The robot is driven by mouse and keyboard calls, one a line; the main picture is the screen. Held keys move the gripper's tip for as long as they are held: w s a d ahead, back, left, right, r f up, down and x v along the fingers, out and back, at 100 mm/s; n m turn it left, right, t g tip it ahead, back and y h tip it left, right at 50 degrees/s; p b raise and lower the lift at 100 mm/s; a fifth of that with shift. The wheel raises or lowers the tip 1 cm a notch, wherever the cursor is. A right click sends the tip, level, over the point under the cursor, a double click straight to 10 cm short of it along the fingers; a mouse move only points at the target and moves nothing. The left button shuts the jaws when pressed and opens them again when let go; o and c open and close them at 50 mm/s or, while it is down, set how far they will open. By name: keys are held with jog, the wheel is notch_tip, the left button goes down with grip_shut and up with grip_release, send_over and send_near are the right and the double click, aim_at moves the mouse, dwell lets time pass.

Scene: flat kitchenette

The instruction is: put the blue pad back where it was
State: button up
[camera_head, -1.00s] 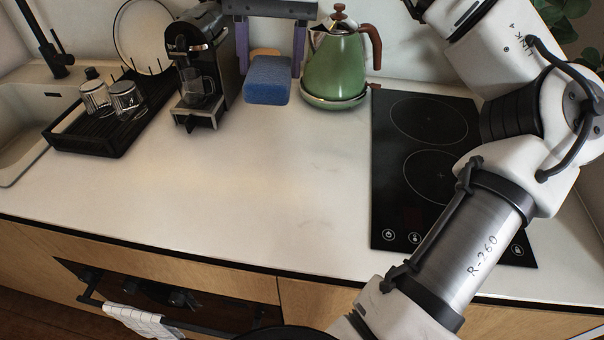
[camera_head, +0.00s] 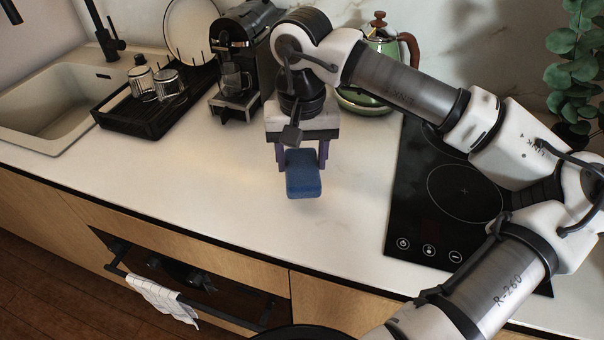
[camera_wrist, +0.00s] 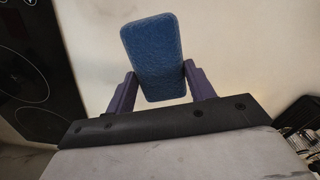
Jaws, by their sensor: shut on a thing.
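The blue pad (camera_head: 303,176) is a small rounded block, held between the two purple fingers of my gripper (camera_head: 301,158). It is over the middle of the counter, toward the front, and looks slightly above the surface; a gap cannot be told for sure. In the wrist view the blue pad (camera_wrist: 153,58) stands tilted between the fingertips of my gripper (camera_wrist: 157,84), with a finger on each side. Pale counter shows behind it.
The green kettle (camera_head: 366,98) stands behind my arm, partly hidden. The coffee machine (camera_head: 238,62) and black drying rack (camera_head: 150,112) with two glasses are at the back left. The black hob (camera_head: 420,205) is on the right. The counter (camera_head: 200,170) left of the pad is clear.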

aim_at(302, 179)
jog(key=shift+f+p, duration=0.4)
jog(key=shift+f, duration=2.5)
jog(key=shift+f, duration=0.1)
jog(key=o, duration=0.9)
notch_tip(302, 179, up, 12)
jog(key=shift+r+b, duration=0.15)
jog(key=shift+b, duration=0.7)
